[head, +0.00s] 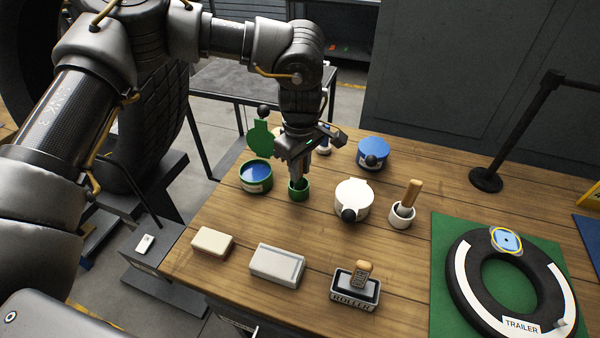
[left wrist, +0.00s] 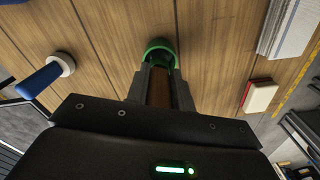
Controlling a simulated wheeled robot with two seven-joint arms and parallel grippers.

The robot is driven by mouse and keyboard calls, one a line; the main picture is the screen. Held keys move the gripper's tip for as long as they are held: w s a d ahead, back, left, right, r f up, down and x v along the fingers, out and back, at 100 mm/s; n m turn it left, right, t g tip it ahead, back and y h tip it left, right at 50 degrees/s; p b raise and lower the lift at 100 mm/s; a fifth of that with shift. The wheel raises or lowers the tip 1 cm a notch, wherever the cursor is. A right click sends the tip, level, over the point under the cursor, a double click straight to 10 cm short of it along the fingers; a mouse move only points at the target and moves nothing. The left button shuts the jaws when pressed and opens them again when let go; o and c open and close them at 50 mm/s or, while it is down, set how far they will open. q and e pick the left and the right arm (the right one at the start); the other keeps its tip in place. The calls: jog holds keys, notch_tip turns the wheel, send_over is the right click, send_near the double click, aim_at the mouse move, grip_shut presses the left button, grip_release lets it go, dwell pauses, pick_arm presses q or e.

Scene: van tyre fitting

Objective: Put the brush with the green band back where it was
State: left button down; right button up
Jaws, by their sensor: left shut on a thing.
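My left gripper (head: 299,172) points down over the workbench and is shut on the wooden handle of a brush (left wrist: 158,88). The brush stands over a small green cup (head: 298,194), its lower end at or inside the cup's mouth. In the left wrist view the green cup's rim (left wrist: 160,47) curves around the far side of the handle, beyond the fingertips. The brush's bristles and any band on it are hidden by the fingers and cup, so I cannot tell how deep it sits. My right gripper is not in view.
Close by are an open green tin (head: 256,186), a blue tin (head: 373,146), a white tin (head: 352,193) and a white cup (head: 401,220) with a wooden-handled tool. A tyre (head: 463,285) lies on a green mat at right.

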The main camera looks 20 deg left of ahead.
pick_arm(q)
jog(key=shift+r, duration=0.15)
jog(key=c, duration=1.6)
grip_release()
jog(key=o, duration=0.4)
jog(key=shift+f, duration=0.2)
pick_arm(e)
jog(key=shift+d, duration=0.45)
pick_arm(q)
jog(key=shift+r, duration=0.1)
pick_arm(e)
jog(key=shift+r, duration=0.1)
